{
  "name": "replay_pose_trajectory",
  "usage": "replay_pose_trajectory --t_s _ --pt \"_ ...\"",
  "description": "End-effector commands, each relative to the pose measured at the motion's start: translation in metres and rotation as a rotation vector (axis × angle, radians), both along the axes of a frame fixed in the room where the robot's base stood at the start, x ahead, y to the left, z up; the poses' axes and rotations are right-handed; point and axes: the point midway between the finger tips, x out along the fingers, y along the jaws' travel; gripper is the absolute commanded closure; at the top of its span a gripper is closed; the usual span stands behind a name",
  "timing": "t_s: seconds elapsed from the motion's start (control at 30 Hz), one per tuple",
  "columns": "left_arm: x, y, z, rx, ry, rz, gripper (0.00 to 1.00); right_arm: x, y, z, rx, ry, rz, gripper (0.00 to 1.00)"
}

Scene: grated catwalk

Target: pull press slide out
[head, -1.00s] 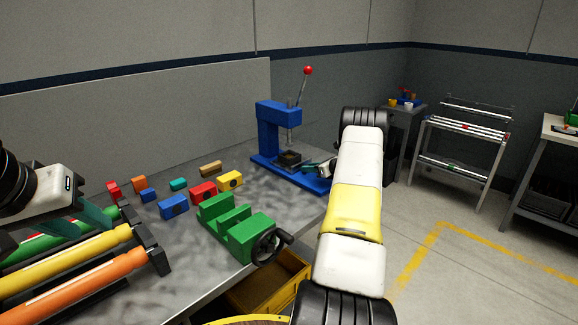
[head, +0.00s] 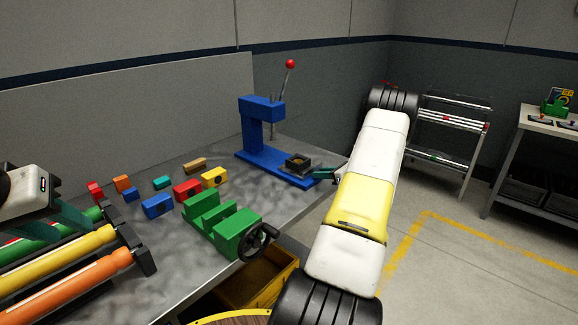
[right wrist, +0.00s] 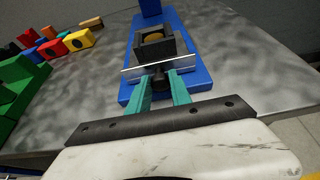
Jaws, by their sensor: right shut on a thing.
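The blue press (head: 262,125) stands at the back of the metal bench, its red-knobbed lever (head: 290,64) upright. Its dark slide (head: 298,160) carries a yellow-orange round piece and sits on the blue base, out in front of the ram. In the right wrist view the slide (right wrist: 158,50) has a pale front plate and a dark knob (right wrist: 159,82). My right gripper (head: 325,173) is shut on this knob, its teal fingers (right wrist: 161,90) either side of it. My left gripper (head: 68,222) is at the left edge, only partly visible; its jaw opening cannot be made out.
A green vise (head: 225,224) with a black handwheel stands on the bench near its front edge. Several coloured blocks (head: 187,190) lie behind it. Green, yellow and orange rollers (head: 75,248) lie at left. A yellow bin (head: 258,284) is below the bench edge.

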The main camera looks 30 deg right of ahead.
Motion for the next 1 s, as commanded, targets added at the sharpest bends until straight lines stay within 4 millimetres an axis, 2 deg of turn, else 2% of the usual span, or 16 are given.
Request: replay_pose_trajectory --t_s 0.23,0.27,0.37,0.73,1.0 --pt "0.0 0.0 0.0 0.0 0.0 0.0 0.64 0.0 -0.001 0.0 -0.002 0.0 -0.001 1.0" --pt "0.0 0.0 0.0 0.0 0.0 0.0 0.64 0.0 -0.001 0.0 -0.002 0.0 -0.001 0.73" --pt "0.0 0.0 0.0 0.0 0.0 0.0 0.64 0.0 -0.001 0.0 -0.002 0.0 -0.001 0.54" --pt "0.0 0.0 0.0 0.0 0.0 0.0 0.64 -0.003 -0.002 0.002 0.0 0.0 -0.001 0.54" --pt "0.0 0.0 0.0 0.0 0.0 0.0 0.64 -0.04 -0.018 0.018 -0.001 -0.001 -0.004 0.54"
